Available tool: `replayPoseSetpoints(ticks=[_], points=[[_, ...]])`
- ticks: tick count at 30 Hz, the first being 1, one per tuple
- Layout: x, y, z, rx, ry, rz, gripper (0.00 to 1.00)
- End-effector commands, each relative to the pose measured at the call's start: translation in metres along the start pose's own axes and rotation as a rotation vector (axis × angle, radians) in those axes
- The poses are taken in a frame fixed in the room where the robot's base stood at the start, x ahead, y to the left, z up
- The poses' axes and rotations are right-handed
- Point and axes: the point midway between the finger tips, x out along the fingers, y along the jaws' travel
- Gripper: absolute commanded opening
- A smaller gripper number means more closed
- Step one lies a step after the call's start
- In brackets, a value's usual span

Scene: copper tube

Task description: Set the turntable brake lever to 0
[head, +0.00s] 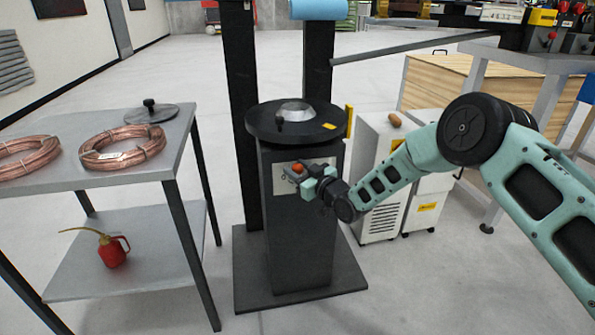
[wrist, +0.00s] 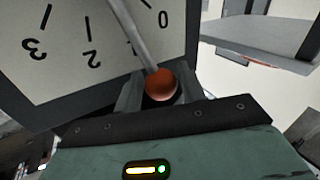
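The brake lever has a grey rod and an orange ball knob (head: 298,168) on the front plate of the dark turntable pedestal (head: 300,240). In the wrist view the orange knob (wrist: 161,85) sits between the fingers of my gripper (wrist: 161,90), with no clear gap on either side. My gripper (head: 308,181) is shut on it in front of the plate. The dial plate (wrist: 60,75) shows upside-down marks 3, 2 and 0. The rod (wrist: 133,35) crosses the plate between 2 and 0, covering where 1 would be.
A steel table (head: 120,165) with copper coils (head: 122,147) stands left, a red oil can (head: 112,250) on its lower shelf. The round turntable top (head: 300,122) is above my gripper. White cabinets (head: 380,185) stand close behind my arm at right.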

Motion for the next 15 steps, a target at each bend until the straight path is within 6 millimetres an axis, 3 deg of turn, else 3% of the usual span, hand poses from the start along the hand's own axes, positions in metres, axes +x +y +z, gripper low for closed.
replayPoseSetpoints(ticks=[8, 9, 13, 15], points=[[0.0018, -0.0005, 0.0001, 0.001, 0.000, -0.001, 0.40], [0.0018, -0.0005, 0.0001, 0.001, 0.000, -0.001, 0.37], [0.0017, -0.0005, 0.0001, 0.001, 0.000, -0.001, 0.01], [0.0016, -0.0005, 0.0001, 0.001, -0.001, -0.001, 0.00]])
